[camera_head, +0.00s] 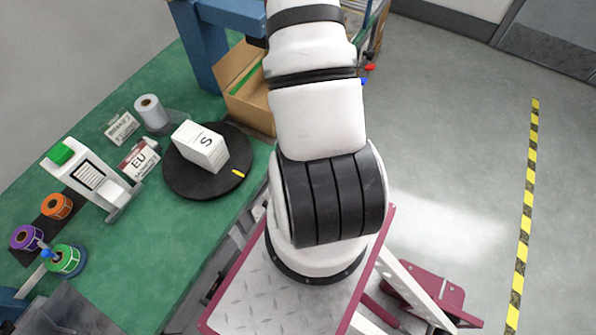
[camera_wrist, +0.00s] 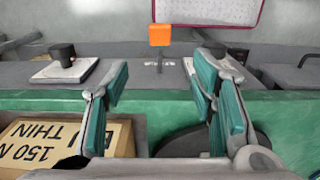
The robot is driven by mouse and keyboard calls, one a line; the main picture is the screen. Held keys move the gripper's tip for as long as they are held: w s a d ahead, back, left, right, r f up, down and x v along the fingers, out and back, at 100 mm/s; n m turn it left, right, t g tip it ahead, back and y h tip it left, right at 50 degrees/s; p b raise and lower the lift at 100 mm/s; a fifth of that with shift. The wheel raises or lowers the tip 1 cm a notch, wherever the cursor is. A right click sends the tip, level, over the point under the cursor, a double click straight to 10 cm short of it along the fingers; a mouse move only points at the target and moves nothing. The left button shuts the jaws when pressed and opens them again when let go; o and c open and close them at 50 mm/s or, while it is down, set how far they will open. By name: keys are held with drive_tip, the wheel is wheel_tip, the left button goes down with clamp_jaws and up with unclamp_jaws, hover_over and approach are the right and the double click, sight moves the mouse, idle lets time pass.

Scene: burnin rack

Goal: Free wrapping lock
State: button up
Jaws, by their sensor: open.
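In the wrist view, an orange block (camera_wrist: 160,35) stands on a thin stem over a slot in a grey panel. It may be the lock; no label shows on it. My gripper (camera_wrist: 162,84) is open and empty, with its teal-padded fingers apart. The orange block appears beyond the fingertips, between them in the picture, and is not touched. In the head view my arm fills the middle, and my gripper and the orange block cannot be made out.
A black knob on a white plate (camera_wrist: 64,62) is left of the orange block; another is partly hidden behind the right finger. A cardboard box (camera_wrist: 110,137) lies lower left. On the green table (camera_head: 150,255), a white box (camera_head: 200,147) stands on a black turntable (camera_head: 195,190).

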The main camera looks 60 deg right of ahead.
wheel_tip(320, 180, down, 14)
drive_tip(key=shift+r+b, duration=0.15)
drive_tip(key=shift+b, duration=0.35)
idle(0.3)
clamp_jaws()
